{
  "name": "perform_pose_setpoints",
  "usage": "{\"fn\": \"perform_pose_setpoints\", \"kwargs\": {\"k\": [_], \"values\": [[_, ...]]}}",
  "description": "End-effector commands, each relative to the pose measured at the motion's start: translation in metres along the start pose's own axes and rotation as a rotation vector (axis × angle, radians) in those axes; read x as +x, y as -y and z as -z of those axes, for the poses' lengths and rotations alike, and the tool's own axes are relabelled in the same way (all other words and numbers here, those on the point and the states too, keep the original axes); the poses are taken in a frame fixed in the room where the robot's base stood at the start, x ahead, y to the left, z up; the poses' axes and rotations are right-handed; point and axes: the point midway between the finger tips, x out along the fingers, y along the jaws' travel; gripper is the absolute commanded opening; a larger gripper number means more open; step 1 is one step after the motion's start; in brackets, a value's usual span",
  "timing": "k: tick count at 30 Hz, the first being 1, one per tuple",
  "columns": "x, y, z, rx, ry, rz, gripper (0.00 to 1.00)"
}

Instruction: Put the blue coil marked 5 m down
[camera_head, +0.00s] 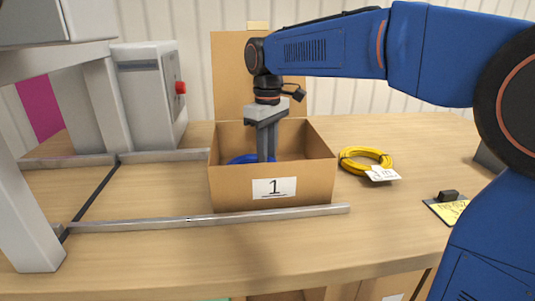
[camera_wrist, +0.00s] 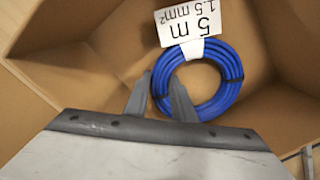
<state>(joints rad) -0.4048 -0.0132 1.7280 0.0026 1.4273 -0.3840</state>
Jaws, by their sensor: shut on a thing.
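The blue coil (camera_head: 243,159) is inside the open cardboard box marked 1 (camera_head: 225,187), mostly hidden by the box walls. In the wrist view, the coil (camera_wrist: 232,82) shows its white tag (camera_wrist: 188,22) reading 5 m, 1.5 mm². My gripper (camera_head: 267,157) reaches straight down into the box. Its fingers (camera_wrist: 161,80) are shut on the left side of the coil's ring. The coil is at or close to the box floor; I cannot tell whether it touches.
A yellow coil (camera_head: 366,157) with a white tag lies on the table right of the box. A yellow card with a black object (camera_head: 449,196) is farther right. Metal rails (camera_head: 195,218) run beside the box, and a grey machine (camera_head: 150,95) stands at the left. The box's raised flap (camera_head: 232,75) is behind.

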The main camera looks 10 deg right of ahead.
Motion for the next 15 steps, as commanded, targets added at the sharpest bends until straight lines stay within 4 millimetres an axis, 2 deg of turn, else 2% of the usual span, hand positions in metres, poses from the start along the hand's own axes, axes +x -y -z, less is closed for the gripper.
{"fn": "perform_pose_setpoints", "kwargs": {"k": [2, 3, 4, 15], "values": [[0.0016, 0.0, 0.0, 0.0, 0.0, 0.0, 0.0], [0.0016, 0.0, 0.0, 0.0, 0.0, 0.0, 0.33], [0.0015, 0.0, 0.0, 0.0, 0.0, 0.0, 0.4], [-0.0011, 0.0, 0.0001, 0.0, 0.0, 0.0, 0.42]]}}
